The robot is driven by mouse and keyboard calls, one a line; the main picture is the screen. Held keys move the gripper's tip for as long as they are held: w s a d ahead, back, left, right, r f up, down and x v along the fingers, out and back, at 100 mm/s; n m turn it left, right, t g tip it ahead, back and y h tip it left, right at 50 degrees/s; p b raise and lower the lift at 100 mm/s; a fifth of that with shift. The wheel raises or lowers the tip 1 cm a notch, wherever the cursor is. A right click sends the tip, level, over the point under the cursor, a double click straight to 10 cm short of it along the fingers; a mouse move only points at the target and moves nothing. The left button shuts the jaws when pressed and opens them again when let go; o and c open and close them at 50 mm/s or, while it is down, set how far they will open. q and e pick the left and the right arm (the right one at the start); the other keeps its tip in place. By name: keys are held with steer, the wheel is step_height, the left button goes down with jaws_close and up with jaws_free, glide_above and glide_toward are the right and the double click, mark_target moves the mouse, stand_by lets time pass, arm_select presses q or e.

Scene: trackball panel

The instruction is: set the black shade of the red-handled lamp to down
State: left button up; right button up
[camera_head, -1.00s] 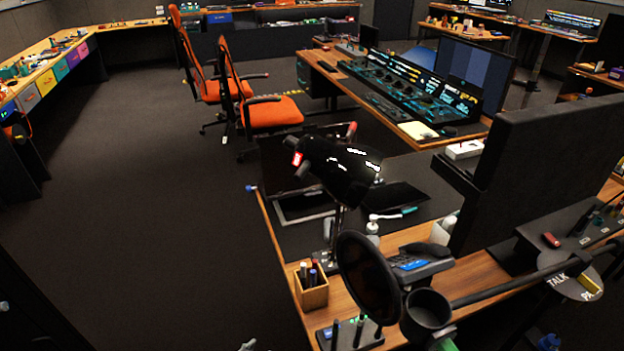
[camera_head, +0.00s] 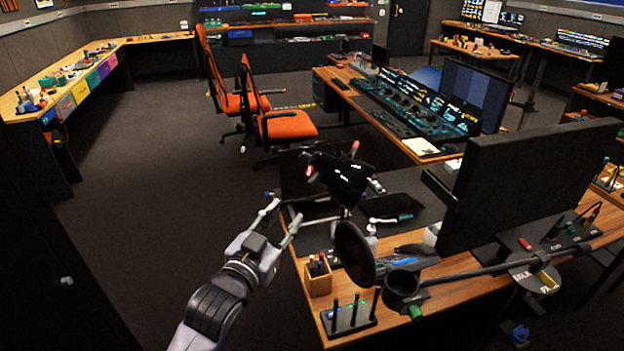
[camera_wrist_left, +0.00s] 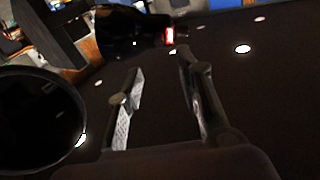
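The lamp's glossy black shade (camera_head: 345,178) stands over the near desk in the head view, tilted, with a red-lit end at its left (camera_head: 309,171). A second red tip (camera_head: 354,147) shows above it. In the left wrist view the black shade (camera_wrist_left: 125,32) and a glowing red part (camera_wrist_left: 170,35) are just beyond the fingertips. My left gripper (camera_head: 287,210) is open and empty, left of and below the shade, apart from it in the head view. Its two spread fingers also show in the left wrist view (camera_wrist_left: 160,62).
A round black disc (camera_head: 354,254) and a black cup on an arm (camera_head: 402,287) stand right of my gripper. A wooden pen box (camera_head: 318,281) and a rack of upright rods (camera_head: 350,316) sit at the desk's near edge. A large monitor (camera_head: 530,185) stands right. Floor at left is clear.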

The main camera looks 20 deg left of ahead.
mark_target(307, 187)
arm_select(q)
steer(key=w+p, duration=0.1)
steer(key=w, duration=0.3)
steer(key=w+d+p, duration=0.1)
steer(key=w, duration=0.3)
steer(key=w+p, duration=0.2)
steer(key=w, duration=0.2)
steer(key=shift+w+d+r, duration=0.15)
steer(key=shift+w+d, duration=0.1)
steer(key=shift+w, duration=0.15)
steer(key=shift+w+d, duration=0.1)
steer(key=shift+w, duration=0.55)
steer(key=shift+c, duration=0.5)
steer(key=c, duration=0.7)
